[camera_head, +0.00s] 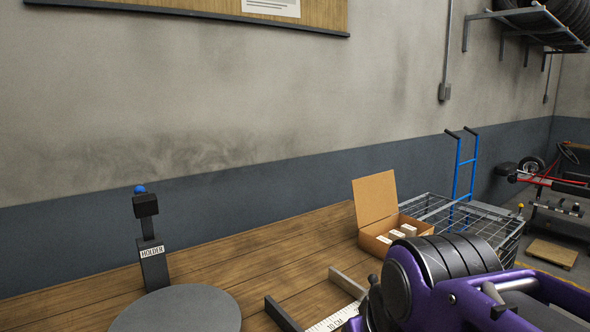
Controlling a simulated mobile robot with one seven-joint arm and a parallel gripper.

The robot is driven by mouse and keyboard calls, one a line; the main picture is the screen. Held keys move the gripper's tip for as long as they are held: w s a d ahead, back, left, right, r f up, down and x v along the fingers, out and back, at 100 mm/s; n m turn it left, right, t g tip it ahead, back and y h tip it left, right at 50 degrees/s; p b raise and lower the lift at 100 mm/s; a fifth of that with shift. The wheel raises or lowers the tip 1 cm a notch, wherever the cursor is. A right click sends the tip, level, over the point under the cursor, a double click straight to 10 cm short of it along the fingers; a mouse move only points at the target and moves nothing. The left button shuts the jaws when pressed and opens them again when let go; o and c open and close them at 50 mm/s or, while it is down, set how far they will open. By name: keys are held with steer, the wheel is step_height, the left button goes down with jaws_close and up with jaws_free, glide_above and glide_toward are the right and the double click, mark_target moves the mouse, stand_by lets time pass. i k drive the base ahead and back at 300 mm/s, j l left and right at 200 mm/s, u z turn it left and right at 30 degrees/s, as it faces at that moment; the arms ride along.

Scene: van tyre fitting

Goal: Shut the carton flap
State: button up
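A brown cardboard carton (373,244) stands on the wooden bench, right of centre. Its flap (375,198) stands up at the back, tilted slightly back, so the carton is open. Several small white boxes (396,235) show inside it. My purple and black arm crosses the lower right, in front of the carton's near right side in the picture. My gripper cannot be made out in this view.
A black holder post (153,265) with a blue knob and a grey disc (180,312) are on the bench (240,258) at left. A ruler marked 10 CM (335,318) lies between two bars near the arm. A wire cage (480,218) stands right of the carton.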

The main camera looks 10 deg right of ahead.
mark_target(375, 198)
steer(key=i+l+z, duration=0.15)
steer(key=z, duration=0.15)
steer(key=i+z, duration=0.3)
steer(key=l+u, duration=0.1)
steer(key=u, duration=0.2)
steer(key=i+l+u, duration=0.1)
steer(key=l+u, duration=0.15)
steer(key=u, duration=0.15)
steer(key=l+u, duration=0.35)
steer(key=i+l+u, duration=0.2)
steer(key=l, duration=0.55)
steer(key=l+u, duration=0.25)
steer(key=l, duration=0.55)
